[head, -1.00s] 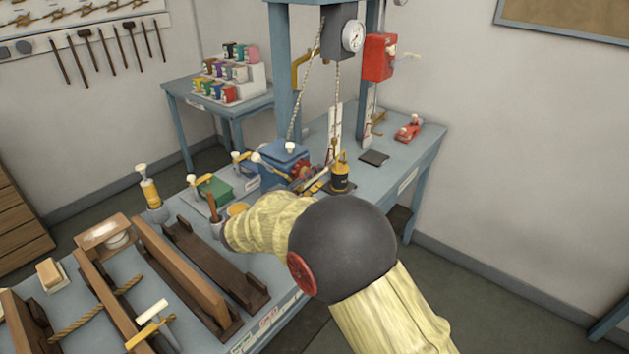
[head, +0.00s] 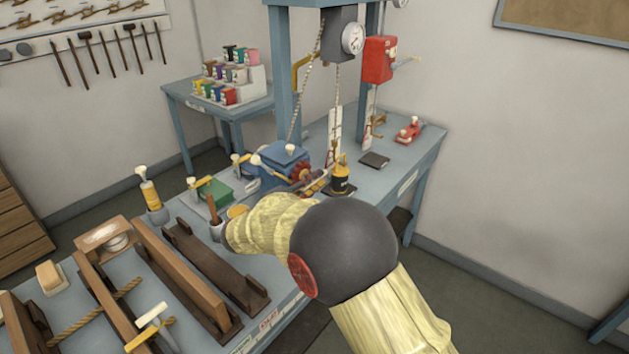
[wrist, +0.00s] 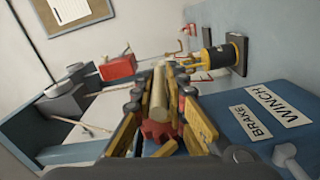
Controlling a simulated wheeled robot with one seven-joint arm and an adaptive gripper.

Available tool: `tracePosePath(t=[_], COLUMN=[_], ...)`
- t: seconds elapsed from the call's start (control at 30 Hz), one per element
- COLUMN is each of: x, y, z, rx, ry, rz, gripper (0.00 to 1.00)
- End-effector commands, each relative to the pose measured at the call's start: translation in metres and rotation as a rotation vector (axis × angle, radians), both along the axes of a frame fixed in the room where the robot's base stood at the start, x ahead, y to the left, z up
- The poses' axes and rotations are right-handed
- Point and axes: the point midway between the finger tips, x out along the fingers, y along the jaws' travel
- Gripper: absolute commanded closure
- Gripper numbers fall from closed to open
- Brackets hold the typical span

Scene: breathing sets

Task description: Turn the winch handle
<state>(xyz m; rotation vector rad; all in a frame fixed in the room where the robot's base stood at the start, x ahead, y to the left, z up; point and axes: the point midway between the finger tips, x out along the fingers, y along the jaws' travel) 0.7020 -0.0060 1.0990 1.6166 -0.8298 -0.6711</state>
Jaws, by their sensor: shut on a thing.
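The blue winch (head: 285,160) stands on the bench, with a red gear (head: 300,171) on its side. In the wrist view its blue housing (wrist: 245,115) carries the labels WINCH and BRAKE, and the red gear (wrist: 160,133) shows between the fingers. My gripper (wrist: 160,80) is shut on the pale round winch handle (wrist: 158,95), with a finger on each side of it. In the head view my arm hides most of the gripper. A black and yellow weight (head: 341,178) stands close by; it also shows in the wrist view (wrist: 218,60).
A green box with a yellow lever (head: 213,190) stands left of the winch. Wooden rails (head: 205,265) and a rope (head: 100,310) lie on the near bench. A blue frame post (head: 282,75) rises behind the winch. A red box (head: 379,58) hangs at the back.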

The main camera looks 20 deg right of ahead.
Motion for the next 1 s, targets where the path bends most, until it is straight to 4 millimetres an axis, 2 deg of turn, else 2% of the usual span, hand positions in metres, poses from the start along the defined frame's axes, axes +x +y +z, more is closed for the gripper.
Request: tracePosePath(t=[0.63, 0.67, 1.0], x=[-0.0005, -0.0005, -0.0003], y=[0.0001, 0.0001, 0.0002], z=[-0.0019, -0.0019, -0.001], rx=[0.083, 0.083, 0.082], ry=[0.061, 0.061, 0.061], rz=[0.0, 0.0, 0.0], gripper=[1.0, 0.85, 0.68])
